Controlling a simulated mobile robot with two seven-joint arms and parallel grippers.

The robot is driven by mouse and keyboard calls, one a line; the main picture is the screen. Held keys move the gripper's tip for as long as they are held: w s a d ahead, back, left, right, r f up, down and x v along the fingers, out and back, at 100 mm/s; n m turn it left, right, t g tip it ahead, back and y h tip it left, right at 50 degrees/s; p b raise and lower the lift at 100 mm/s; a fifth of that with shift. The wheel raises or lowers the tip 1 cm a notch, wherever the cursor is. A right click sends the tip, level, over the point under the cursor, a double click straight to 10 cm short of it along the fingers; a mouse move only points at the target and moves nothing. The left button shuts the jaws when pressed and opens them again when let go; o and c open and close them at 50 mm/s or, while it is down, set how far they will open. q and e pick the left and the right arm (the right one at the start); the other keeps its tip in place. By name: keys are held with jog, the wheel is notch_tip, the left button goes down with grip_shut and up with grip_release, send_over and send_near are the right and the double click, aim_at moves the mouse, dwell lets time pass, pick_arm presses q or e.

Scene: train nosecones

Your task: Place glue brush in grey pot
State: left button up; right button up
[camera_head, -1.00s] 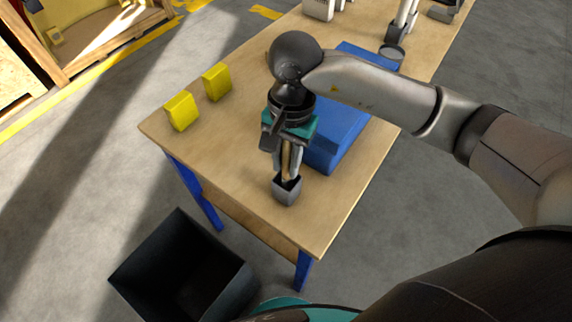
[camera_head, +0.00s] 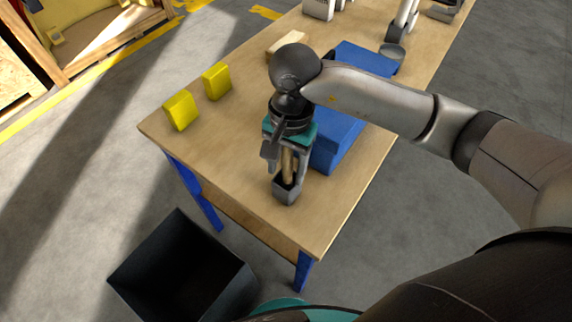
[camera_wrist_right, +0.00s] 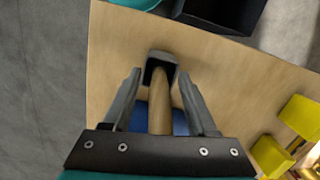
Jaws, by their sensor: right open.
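The small grey pot (camera_head: 285,195) stands on the wooden table near its front corner. The glue brush (camera_head: 288,163) has its wooden handle pointing up from the pot, its lower end hidden inside. In the right wrist view the handle (camera_wrist_right: 159,108) reaches from the dark mouth of the pot (camera_wrist_right: 161,57) toward my palm. My right gripper (camera_head: 286,172) is open above the pot, with one finger on each side of the handle. In the wrist view gaps show between the handle and both fingers (camera_wrist_right: 160,82). My left gripper is not in view.
A blue case (camera_head: 336,140) lies right behind the gripper. Two yellow blocks (camera_head: 181,111) stand along the table's left edge. A dark bin (camera_head: 180,270) stands on the floor below.

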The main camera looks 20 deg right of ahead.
jog(key=shift+r, duration=0.25)
jog(key=r, duration=0.8)
jog(key=w+d+r, duration=0.1)
jog(key=r, duration=0.2)
jog(key=shift+r, duration=0.4)
